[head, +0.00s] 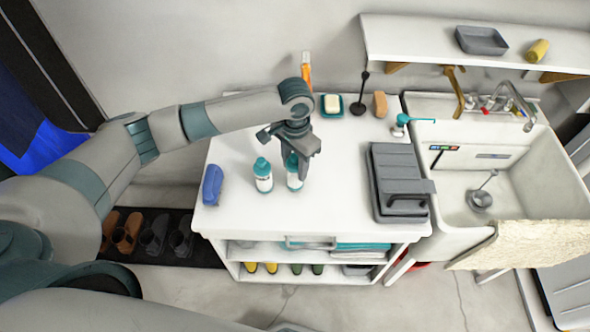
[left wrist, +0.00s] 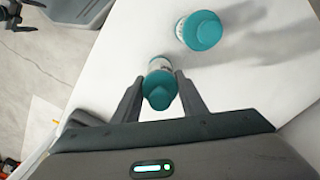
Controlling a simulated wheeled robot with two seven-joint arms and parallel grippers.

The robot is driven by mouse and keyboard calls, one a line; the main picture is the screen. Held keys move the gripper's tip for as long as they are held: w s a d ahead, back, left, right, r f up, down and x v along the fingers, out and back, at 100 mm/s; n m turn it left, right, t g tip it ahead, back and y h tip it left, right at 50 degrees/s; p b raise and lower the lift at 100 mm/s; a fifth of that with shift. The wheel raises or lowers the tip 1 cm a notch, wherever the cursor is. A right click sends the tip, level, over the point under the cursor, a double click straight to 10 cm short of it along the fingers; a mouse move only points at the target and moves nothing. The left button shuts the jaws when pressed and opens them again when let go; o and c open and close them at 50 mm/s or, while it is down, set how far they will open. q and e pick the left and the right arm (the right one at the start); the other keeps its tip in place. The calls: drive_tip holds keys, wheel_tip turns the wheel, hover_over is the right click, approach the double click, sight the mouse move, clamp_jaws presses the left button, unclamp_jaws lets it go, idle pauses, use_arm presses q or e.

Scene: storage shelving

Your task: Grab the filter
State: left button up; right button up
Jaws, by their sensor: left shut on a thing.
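Two white bottle-like items with teal caps stand on the white counter; I take the filter to be one of this pair, though no readable label confirms it. My left gripper (head: 291,146) reaches down over the right-hand capped bottle (head: 294,182), its fingers shut on the sides near the cap. In the left wrist view the held bottle (left wrist: 160,86) sits between my left gripper's fingertips (left wrist: 159,92). The other capped bottle (head: 263,182) stands free just to the left; it also shows in the left wrist view (left wrist: 200,31).
A blue item (head: 212,185) lies at the counter's left edge. A grey case (head: 397,180) lies to the right, beside the sink (head: 530,190). A soap dish (head: 332,112) and brushes are along the back. The counter's front middle is clear.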

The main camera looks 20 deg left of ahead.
use_arm(q)
drive_tip(key=shift+w+d+r+b, duration=0.1)
drive_tip(key=shift+d+r+b, duration=0.15)
drive_tip(key=shift+r, duration=0.35)
drive_tip(key=shift+w+d+r+b, duration=0.1)
drive_tip(key=shift+d+r+b, duration=0.15)
drive_tip(key=shift+r, duration=0.35)
drive_tip(key=w+d+r+b, duration=0.2)
drive_tip(key=d+r, duration=0.4)
drive_tip(key=d, duration=0.4)
drive_tip(key=shift+w+r+b, duration=0.35)
drive_tip(key=shift+w+b, duration=0.05)
drive_tip(key=shift+b, duration=0.05)
use_arm(e)
drive_tip(key=shift+t, duration=0.3)
drive_tip(key=f, duration=0.1)
drive_tip(key=w+f, duration=0.1)
drive_tip(key=f, duration=0.2)
drive_tip(key=shift+w+a, duration=0.3)
drive_tip(key=shift+w, duration=0.1)
use_arm(q)
drive_tip(key=shift+d, duration=0.1)
use_arm(e)
drive_tip(key=shift+s, duration=0.3)
